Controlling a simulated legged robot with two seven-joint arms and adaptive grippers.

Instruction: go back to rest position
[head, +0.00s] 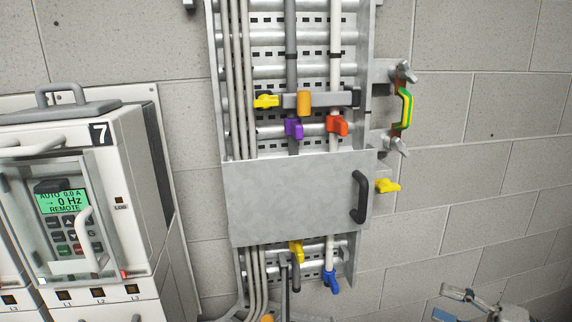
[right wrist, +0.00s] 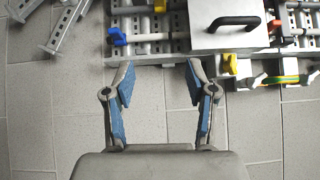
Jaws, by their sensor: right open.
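My right gripper (head: 452,303) shows at the bottom right of the head view, partly cut off by the lower edge. It is to the right of and below the cable rack, in front of the block wall. In the right wrist view the right gripper (right wrist: 160,84) has its two blue-padded fingers apart, with nothing between them. Its fingertips are apart from the rack in the picture. My left gripper is in neither view.
The cable rack (head: 366,70) has a grey cover (head: 290,200) with a black handle (head: 360,197). Coloured valve handles, such as a blue one (head: 330,282), stick out. A drive cabinet (head: 132,160) stands at left. Bare wall (head: 480,200) lies right of the rack.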

